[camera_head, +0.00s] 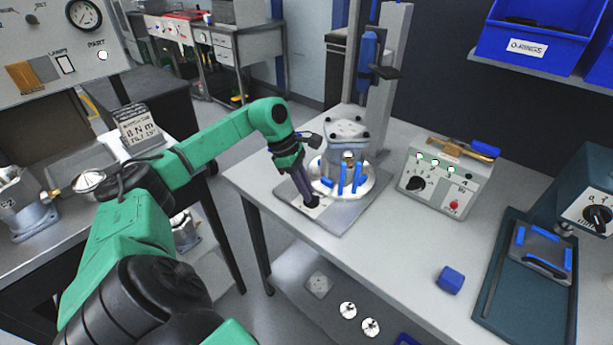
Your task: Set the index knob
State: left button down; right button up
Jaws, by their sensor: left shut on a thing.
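My left arm reaches in from the left, and its left gripper (309,196) points down at the front left of the fixture's grey base plate (343,218). It is shut on a small dark knob (314,203) at a pale label plate. The fingers cover most of the knob, so its pointer and setting cannot be read. Just right of the gripper, a white round disc (362,188) carries a grey metal housing (347,134) with several blue upright parts at its front. My right gripper is not in view.
A drill-like column (394,65) stands behind the fixture. A control box (445,180) with a black dial, green lamps and a red button stands to the right. A blue block (450,280) lies near the table's front edge. A teal press (530,270) is at far right.

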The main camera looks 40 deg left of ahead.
pick_arm(q)
jog(key=shift+r, duration=0.1)
jog(key=c, duration=0.9)
grip_release()
jog(key=shift+o, duration=0.2)
jog(key=shift+a+r, duration=0.15)
jog(key=shift+r, duration=0.1)
jog(key=v, duration=1.4)
